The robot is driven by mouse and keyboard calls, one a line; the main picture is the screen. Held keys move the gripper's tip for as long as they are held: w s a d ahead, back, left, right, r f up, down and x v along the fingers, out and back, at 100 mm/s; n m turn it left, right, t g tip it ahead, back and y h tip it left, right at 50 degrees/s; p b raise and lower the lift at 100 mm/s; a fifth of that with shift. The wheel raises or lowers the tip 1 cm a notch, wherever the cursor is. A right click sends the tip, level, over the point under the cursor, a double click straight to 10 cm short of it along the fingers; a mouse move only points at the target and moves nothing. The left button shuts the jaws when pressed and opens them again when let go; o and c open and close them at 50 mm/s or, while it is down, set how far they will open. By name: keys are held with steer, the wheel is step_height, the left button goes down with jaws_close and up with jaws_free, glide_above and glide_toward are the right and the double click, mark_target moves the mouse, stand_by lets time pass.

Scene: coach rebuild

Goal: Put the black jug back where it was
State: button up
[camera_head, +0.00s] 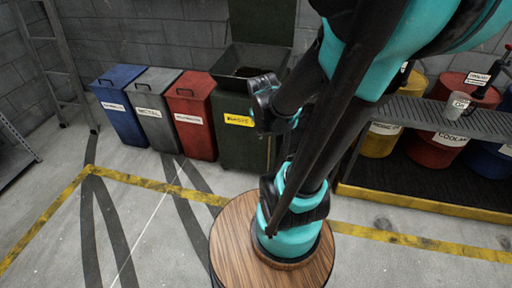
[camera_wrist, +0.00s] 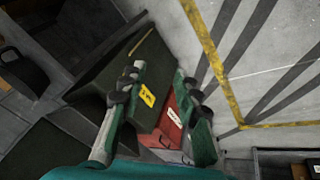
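My gripper (camera_head: 266,104) is in front of the dark green bin in the head view. In the wrist view my gripper (camera_wrist: 159,76) has its two fingers spread apart, with nothing between them. A black, jug-like object with a handle loop (camera_wrist: 24,76) shows at the left edge of the wrist view, well apart from the fingers. I cannot tell for certain that it is the black jug. In the head view I cannot make out the jug clearly; my arm covers part of the scene.
Blue (camera_head: 120,105), grey (camera_head: 154,110), red (camera_head: 191,115) and open green (camera_head: 232,150) bins stand along the wall. The floor (camera_head: 150,230) at left is clear.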

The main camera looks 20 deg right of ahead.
steer(key=s+a+f+m+y, duration=0.1)
steer(key=s+a+m+y, duration=0.1)
steer(key=s+a, duration=0.3)
steer(key=shift+s+a+f+m, duration=0.2)
steer(key=shift+s+f+m, duration=0.1)
steer(key=shift+s, duration=0.15)
stand_by(0.8)
